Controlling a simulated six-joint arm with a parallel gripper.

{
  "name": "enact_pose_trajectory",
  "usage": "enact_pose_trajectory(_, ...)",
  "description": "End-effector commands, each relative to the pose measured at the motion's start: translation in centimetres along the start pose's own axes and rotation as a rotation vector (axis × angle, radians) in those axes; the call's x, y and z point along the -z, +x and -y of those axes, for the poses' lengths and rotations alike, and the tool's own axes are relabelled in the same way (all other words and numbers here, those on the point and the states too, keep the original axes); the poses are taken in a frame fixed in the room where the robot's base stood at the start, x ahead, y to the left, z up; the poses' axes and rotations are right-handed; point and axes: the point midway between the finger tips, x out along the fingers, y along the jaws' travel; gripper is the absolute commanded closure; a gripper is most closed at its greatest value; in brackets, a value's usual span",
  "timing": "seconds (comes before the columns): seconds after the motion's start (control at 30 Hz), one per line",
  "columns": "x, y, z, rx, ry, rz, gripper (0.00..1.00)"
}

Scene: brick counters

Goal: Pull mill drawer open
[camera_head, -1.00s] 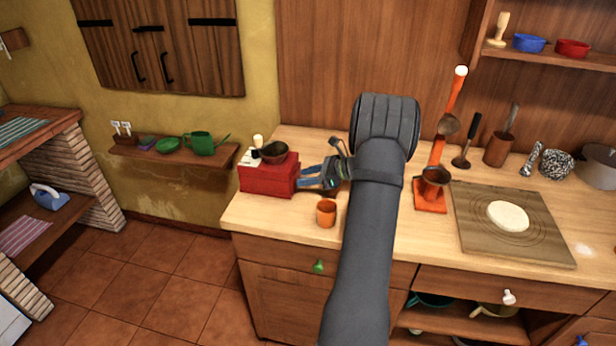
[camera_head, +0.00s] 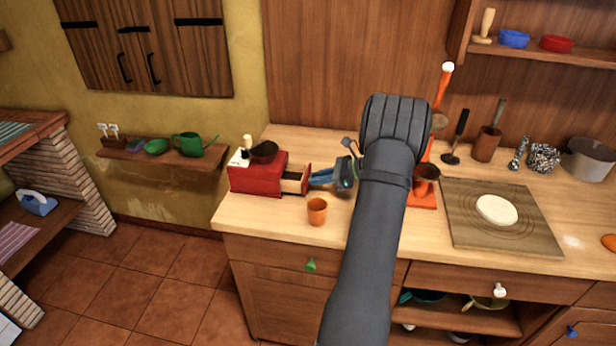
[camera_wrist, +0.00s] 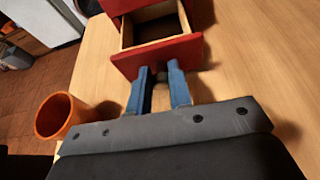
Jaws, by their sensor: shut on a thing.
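The red mill (camera_head: 255,177) stands on the left part of the wooden counter, with a dark bowl (camera_head: 264,151) on top. Its drawer (camera_head: 296,180) is partly out toward the right, showing a pale wooden inside. In the wrist view, the drawer's red front (camera_wrist: 157,57) and its dark, empty-looking inside show at the top. My gripper (camera_head: 318,177) is at the drawer front with its blue fingers. In the wrist view the gripper (camera_wrist: 160,78) has its two fingers against the drawer front; the knob between them is mostly hidden.
An orange cup (camera_head: 317,211) stands on the counter just in front of the drawer; it also shows in the wrist view (camera_wrist: 62,116). An orange stand (camera_head: 424,188) and a board with dough (camera_head: 497,209) are to the right.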

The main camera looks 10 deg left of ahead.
Motion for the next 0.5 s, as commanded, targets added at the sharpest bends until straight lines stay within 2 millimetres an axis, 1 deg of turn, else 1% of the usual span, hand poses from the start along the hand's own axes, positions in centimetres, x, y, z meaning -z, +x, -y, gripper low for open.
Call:
enact_pose_trajectory(0.23,-0.01,-0.02,-0.01,-0.001,-0.001,0.001,1.0)
enact_pose_trajectory(0.27,-0.01,-0.02,-0.01,-0.001,-0.001,0.001,0.79)
enact_pose_trajectory(0.3,-0.02,-0.02,-0.01,-0.001,-0.001,0.001,0.71)
enact_pose_trajectory(0.37,-0.02,-0.02,-0.01,0.0,-0.001,0.0,0.6)
enact_pose_trajectory(0.5,-0.02,-0.01,-0.01,0.0,-0.001,0.0,0.59)
